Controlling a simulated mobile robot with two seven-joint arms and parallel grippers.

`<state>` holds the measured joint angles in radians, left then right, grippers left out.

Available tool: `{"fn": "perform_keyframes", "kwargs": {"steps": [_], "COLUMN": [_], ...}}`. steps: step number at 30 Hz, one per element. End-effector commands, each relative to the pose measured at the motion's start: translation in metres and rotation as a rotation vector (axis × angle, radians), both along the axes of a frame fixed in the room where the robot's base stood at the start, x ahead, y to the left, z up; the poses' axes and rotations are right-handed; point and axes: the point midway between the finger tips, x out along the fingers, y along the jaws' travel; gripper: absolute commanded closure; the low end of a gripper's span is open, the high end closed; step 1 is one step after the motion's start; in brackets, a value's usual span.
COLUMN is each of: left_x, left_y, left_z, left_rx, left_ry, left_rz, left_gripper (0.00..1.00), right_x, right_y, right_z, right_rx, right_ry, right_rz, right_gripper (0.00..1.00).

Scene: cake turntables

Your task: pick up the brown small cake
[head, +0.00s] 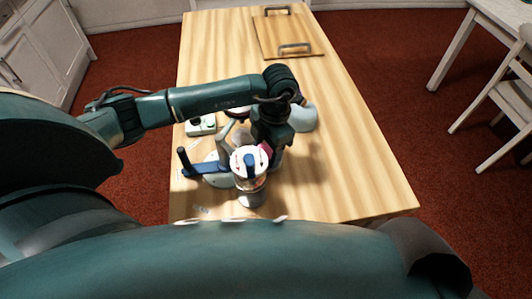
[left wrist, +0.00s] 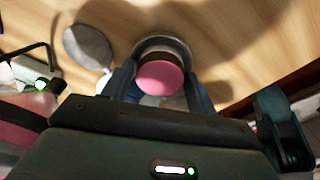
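In the left wrist view, a small round cake with a pink top (left wrist: 160,78) and a dark brown side sits on a round grey stand (left wrist: 178,44). My left gripper (left wrist: 160,88) has one finger on each side of the cake. The fingers are spread, and I cannot tell whether they touch it. In the head view, my left gripper (head: 268,145) points down over the table among the stands. A bit of pink (head: 265,150) shows beside it, and the rest of the cake is hidden. My right gripper is not in view.
A pale green device (head: 200,125) is behind left. A wooden tray (head: 285,35) with dark handles lies at the table's far end. The table's right side (head: 360,160) is clear.

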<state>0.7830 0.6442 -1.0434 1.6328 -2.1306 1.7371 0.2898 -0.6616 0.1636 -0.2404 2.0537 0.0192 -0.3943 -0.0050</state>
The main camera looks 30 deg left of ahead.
Motion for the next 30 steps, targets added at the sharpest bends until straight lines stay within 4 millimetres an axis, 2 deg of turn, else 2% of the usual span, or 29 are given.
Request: {"fn": "perform_keyframes", "kwargs": {"steps": [1,12,19,23,30], "left_x": [0.0,0.0,0.001,0.001,0.001], "left_y": [0.0,0.0,0.0,0.0,0.0], "left_z": [0.0,0.0,0.005,0.023,0.071], "left_rx": [0.0,0.0,-0.001,0.0,-0.001], "left_ry": [0.0,0.0,-0.002,-0.004,-0.006], "left_rz": [0.0,0.0,0.0,-0.001,0.0], "left_gripper": [0.46,0.76,0.76,0.76,0.76], "right_x": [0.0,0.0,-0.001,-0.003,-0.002], "right_y": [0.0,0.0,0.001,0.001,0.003], "right_z": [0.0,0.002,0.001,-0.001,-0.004], "right_rx": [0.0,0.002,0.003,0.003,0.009], "right_ry": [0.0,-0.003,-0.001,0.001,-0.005], "right_rz": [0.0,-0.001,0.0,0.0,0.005], "right_gripper": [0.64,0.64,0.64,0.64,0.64]}}
